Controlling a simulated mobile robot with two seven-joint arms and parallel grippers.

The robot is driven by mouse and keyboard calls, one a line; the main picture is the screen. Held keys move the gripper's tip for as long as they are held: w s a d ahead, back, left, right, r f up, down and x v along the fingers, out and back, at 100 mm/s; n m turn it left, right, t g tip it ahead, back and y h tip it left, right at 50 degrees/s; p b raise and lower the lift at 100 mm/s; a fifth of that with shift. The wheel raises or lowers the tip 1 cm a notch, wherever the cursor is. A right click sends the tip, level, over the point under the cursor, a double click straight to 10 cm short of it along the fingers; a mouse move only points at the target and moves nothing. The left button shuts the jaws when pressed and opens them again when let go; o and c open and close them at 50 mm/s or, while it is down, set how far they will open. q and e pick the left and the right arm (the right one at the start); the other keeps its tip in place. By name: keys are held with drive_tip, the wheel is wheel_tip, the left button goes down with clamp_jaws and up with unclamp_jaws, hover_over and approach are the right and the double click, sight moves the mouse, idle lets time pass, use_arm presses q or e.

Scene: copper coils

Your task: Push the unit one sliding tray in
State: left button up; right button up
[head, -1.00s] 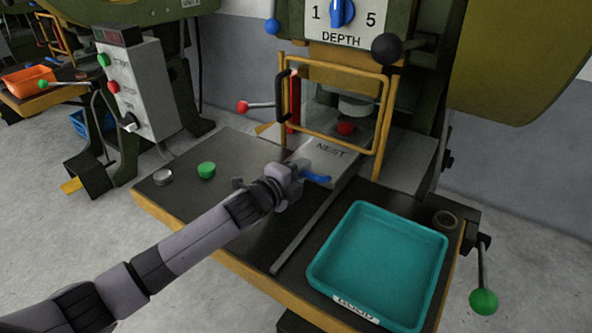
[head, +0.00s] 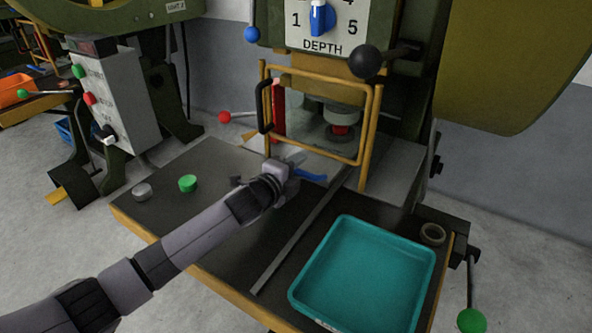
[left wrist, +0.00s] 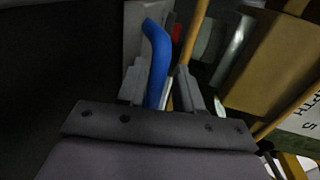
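The grey sliding tray (head: 302,158) lies in its slot on the unit one bench, its inner part behind the yellow guard frame (head: 362,140) and under the press ram. A blue handle (head: 313,177) is at its near end. My left gripper (head: 292,168) is at this handle and hides part of the tray. In the left wrist view the blue handle (left wrist: 157,60) runs between the two fingers (left wrist: 162,85), which are close on either side of it. A red piece (head: 340,130) shows below the ram. My right gripper is not in view.
A teal tray (head: 293,297) stands right of a long metal guide strip (head: 290,250). A green button (head: 187,183) and a grey button (head: 142,191) are on the bench's left. A roll (head: 433,234) lies at the right corner.

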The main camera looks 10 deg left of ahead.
use_arm(q)
drive_tip(key=shift+d+f, duration=0.1)
drive_tip(key=shift+s, duration=0.1)
drive_tip(key=shift+s, duration=0.2)
drive_tip(key=shift+p+v, duration=0.75)
drive_tip(key=shift+v, duration=2.55)
drive_tip(key=shift+w, duration=0.1)
